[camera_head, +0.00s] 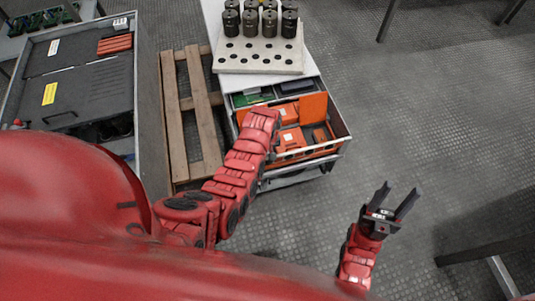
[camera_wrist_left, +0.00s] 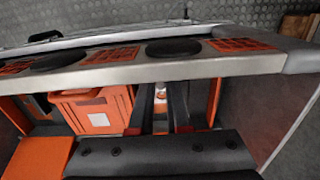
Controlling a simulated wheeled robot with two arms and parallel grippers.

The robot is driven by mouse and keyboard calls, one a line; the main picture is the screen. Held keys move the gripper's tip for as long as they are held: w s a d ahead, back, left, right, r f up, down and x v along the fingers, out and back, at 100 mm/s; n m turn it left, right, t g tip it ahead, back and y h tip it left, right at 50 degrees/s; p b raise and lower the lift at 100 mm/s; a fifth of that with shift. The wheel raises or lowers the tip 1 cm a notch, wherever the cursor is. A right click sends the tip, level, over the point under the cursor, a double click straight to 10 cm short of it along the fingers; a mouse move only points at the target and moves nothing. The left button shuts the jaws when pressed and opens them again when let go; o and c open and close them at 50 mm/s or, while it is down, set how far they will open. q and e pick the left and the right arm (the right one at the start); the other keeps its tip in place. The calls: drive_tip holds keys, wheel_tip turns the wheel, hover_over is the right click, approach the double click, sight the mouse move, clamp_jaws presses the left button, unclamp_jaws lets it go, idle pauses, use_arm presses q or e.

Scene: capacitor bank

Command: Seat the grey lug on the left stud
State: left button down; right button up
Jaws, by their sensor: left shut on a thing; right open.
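In the head view my left arm reaches over an open drawer (camera_head: 340,128), and its gripper is hidden behind the arm. In the left wrist view the dark fingers of my left gripper (camera_wrist_left: 161,112) point into the drawer. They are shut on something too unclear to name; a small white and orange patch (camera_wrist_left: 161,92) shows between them. My right gripper (camera_head: 392,200) is open and empty over the floor at the right. Several dark cylinders (camera_head: 269,24) stand at the back of a pale plate with holes (camera_head: 262,64). I cannot make out the grey lug or the left stud.
Orange bins (camera_head: 290,139) fill part of the drawer; one shows in the left wrist view (camera_wrist_left: 95,108). The drawer's pale edge (camera_wrist_left: 180,68) crosses that view. A wooden pallet (camera_head: 172,115) and a grey cabinet (camera_head: 85,90) stand left. Floor at right is largely clear.

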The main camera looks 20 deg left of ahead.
idle(0.3)
use_arm(q)
drive_tip(key=shift+f, duration=0.7)
idle(0.8)
drive_tip(key=c, duration=0.8)
unclamp_jaws()
wheel_tip(320, 180, up, 18)
drive_tip(key=p, duration=0.6)
drive_tip(key=shift+f, duration=0.25)
